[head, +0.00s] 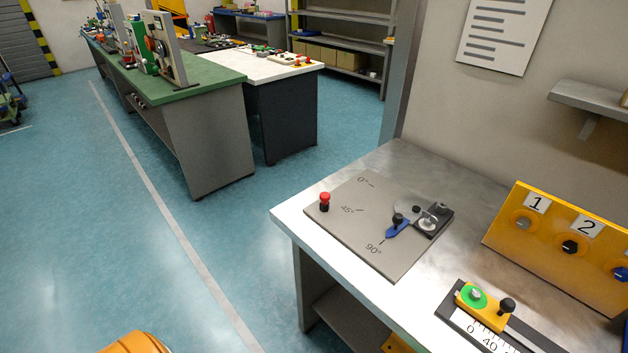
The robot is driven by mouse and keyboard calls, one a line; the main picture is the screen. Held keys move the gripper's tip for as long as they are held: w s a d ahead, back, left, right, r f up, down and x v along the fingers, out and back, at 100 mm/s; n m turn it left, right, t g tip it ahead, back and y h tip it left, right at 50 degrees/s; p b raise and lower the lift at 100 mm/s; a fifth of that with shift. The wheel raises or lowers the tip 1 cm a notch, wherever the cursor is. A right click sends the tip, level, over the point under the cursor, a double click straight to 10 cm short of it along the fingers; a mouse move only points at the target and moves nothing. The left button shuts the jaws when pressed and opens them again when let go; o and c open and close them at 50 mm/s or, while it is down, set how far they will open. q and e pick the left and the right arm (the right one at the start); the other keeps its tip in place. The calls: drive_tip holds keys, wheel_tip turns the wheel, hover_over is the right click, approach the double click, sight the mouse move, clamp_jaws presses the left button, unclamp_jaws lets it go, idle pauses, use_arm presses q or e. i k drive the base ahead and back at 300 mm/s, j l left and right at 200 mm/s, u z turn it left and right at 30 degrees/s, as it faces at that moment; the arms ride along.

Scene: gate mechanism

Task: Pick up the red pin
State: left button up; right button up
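The red pin (324,197) has a red top and a dark lower part. It stands upright at the left corner of a grey plate (345,228) on the metal workbench, in the head view. The plate carries the marks 0°, 45° and 90°. A blue lever (397,228) with a black knob points at the 90° mark, and a metal mechanism (432,217) sits at its right end. Neither of my grippers shows in the view.
The workbench (400,160) stands at the right. A yellow panel (556,245) with numbered knobs and a slider with a scale (487,310) sit on it. A green bench (205,88) and a white table (262,66) stand behind.

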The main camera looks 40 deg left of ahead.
sight(324, 198)
drive_tip(key=u, duration=1.05)
